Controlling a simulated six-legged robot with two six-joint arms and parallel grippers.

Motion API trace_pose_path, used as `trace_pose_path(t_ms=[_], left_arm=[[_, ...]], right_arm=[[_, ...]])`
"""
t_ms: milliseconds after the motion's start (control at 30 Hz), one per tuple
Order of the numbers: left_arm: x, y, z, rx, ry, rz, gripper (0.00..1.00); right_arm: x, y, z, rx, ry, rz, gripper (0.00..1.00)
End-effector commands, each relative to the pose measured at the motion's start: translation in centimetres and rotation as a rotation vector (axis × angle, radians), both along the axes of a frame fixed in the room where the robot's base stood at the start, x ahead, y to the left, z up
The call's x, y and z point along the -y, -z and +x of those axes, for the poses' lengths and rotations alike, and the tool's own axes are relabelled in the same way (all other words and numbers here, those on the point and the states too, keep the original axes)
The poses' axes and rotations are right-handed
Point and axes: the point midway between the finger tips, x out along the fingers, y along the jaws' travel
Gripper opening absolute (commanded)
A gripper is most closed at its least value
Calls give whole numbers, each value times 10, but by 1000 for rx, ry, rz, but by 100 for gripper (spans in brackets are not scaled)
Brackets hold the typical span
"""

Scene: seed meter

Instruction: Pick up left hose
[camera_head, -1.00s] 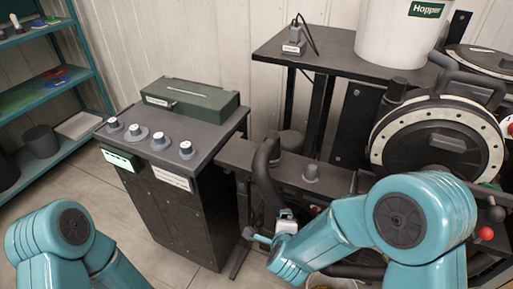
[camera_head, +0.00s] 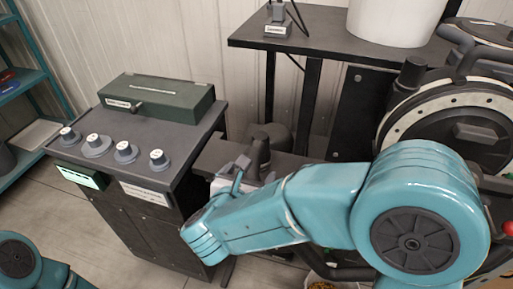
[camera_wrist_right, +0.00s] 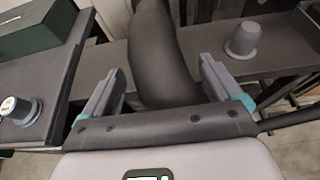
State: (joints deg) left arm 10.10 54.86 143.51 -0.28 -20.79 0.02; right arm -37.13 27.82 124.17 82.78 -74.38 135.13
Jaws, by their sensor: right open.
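The left hose is a thick black curved hose (camera_head: 261,148) that rises beside the dark metal beam, and much of it is behind my right arm in the head view. In the right wrist view the hose (camera_wrist_right: 158,55) runs down between the two grey fingers of my right gripper (camera_wrist_right: 160,88). The gripper is open, with a gap showing on the left side of the hose. In the head view my right gripper (camera_head: 244,166) is at the hose. My left arm shows only at the bottom left, and its gripper is out of view.
A dark cabinet (camera_head: 140,215) with several grey-white knobs and a green box (camera_head: 157,97) stands to the left. The beam (camera_wrist_right: 275,45) carries a grey cup-shaped piece (camera_wrist_right: 243,40). A round black machine housing (camera_head: 470,125) is at the right. A table (camera_head: 320,30) stands behind.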

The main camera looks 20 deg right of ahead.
Motion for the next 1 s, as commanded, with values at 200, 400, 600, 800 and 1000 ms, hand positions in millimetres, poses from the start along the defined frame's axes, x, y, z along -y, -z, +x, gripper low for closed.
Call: trace_pose_path(t_ms=[200,400,600,800,1000], left_arm=[[0,-2,0,0,0,0,0],[0,-7,0,0,0,0,0],[0,-12,0,0,0,0,0],[0,-12,0,0,0,0,0],[0,-12,0,0,0,0,0]], right_arm=[[18,13,27,-2,0,-1,92],[26,18,43,-1,-2,-2,92],[42,29,69,-2,-3,-2,92],[45,32,77,-1,-7,-1,92],[45,32,76,-1,-7,-1,66]])
